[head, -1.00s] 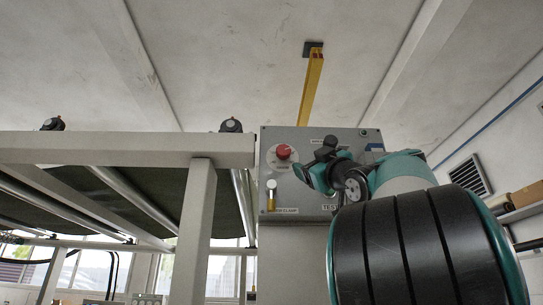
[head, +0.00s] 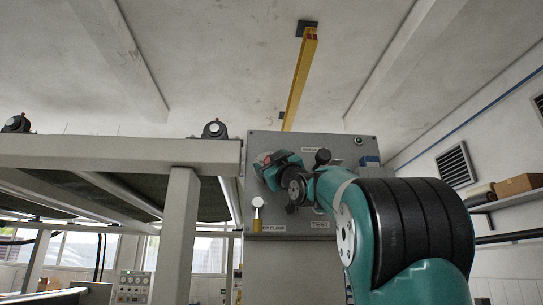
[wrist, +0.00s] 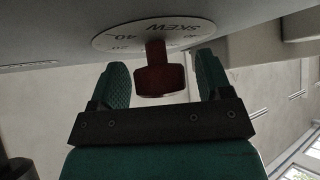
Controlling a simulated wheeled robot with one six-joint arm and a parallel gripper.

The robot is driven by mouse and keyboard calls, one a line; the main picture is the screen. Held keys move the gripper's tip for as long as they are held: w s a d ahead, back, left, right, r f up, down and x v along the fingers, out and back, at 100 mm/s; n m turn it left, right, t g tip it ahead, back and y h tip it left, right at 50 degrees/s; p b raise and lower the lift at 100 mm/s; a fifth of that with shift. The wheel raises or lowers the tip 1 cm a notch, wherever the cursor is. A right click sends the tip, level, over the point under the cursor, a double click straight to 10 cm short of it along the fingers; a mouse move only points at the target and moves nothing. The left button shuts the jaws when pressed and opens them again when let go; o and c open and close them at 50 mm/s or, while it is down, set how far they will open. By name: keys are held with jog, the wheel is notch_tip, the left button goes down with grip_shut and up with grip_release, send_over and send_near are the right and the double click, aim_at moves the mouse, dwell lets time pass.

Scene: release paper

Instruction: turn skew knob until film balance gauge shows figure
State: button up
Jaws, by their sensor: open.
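The skew knob (wrist: 160,82) is a dark red knob on a short stem in the wrist view. Behind it is a round pale dial (wrist: 122,38) marked SKEW, with 40 and 20 readable. My gripper (wrist: 160,78) is open, with one green finger on each side of the knob and a visible gap at both sides. In the head view my gripper (head: 268,170) is in front of the upper left of a grey control panel (head: 345,150) and hides most of the knob. I cannot identify the film balance gauge in either view.
A lever with a pale round top (head: 257,203) is on the panel just below my gripper. A TEST label (head: 320,224) is to its right. A large frame with rollers (head: 120,150) fills the left. A small panel with several dials (head: 132,285) shows at lower left.

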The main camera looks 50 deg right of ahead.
jog(key=c, duration=0.9)
jog(key=m+h+b, duration=0.2)
jog(key=b, duration=0.1)
jog(key=shift+w+a+f+m, duration=0.15)
jog(key=shift+f+m, duration=0.15)
jog(key=shift+c, duration=0.2)
jog(key=m+g+h+b, duration=0.1)
jog(key=m+h, duration=0.2)
jog(key=shift+m+g+b, duration=0.3)
jog(key=shift+m+b, duration=0.05)
jog(key=shift+m, duration=0.05)
jog(key=shift+r+m+g+h+b, duration=0.15)
jog(key=shift+m+g+h, duration=0.3)
jog(key=shift+m+h, duration=0.3)
jog(key=shift+r+m+g+h+b, duration=0.15)
jog(key=shift+m+g+h, duration=0.3)
jog(key=shift+m+h, duration=0.3)
jog(key=o, duration=0.9)
jog(key=shift+o, duration=0.2)
